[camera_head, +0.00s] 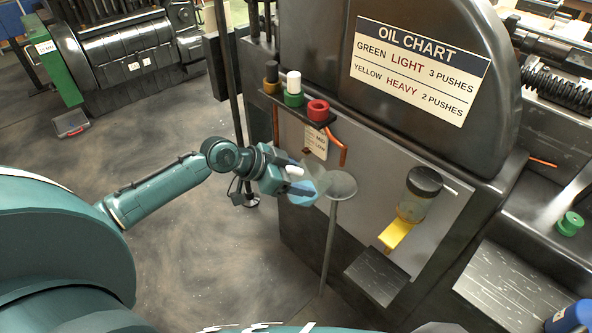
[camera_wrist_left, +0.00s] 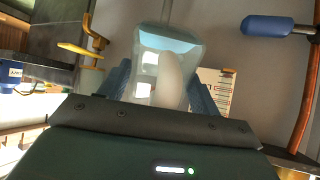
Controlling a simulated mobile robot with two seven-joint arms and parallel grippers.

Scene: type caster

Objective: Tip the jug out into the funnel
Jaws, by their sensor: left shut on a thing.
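A translucent, pale jug (camera_wrist_left: 168,75) is between the fingers of my left gripper in the left wrist view, with a light blue area near its far end. My left gripper (camera_head: 300,187) is shut on it, and in the head view the jug (camera_head: 322,176) shows faintly beyond the fingers. The grey, round funnel (camera_head: 340,185) is just right of the gripper, on top of a thin upright pole. The jug's edge overlaps the funnel in the picture; I cannot tell whether they touch or how far the jug is tilted. My right gripper is not in view.
A dark machine with an oil chart (camera_head: 420,68) stands behind the funnel. A shelf (camera_head: 297,107) of capped containers, an orange pipe (camera_head: 343,150) and a paper label (camera_head: 316,142) are close by. A dark-lidded jar (camera_head: 418,195) sits above a yellow lever (camera_head: 396,234).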

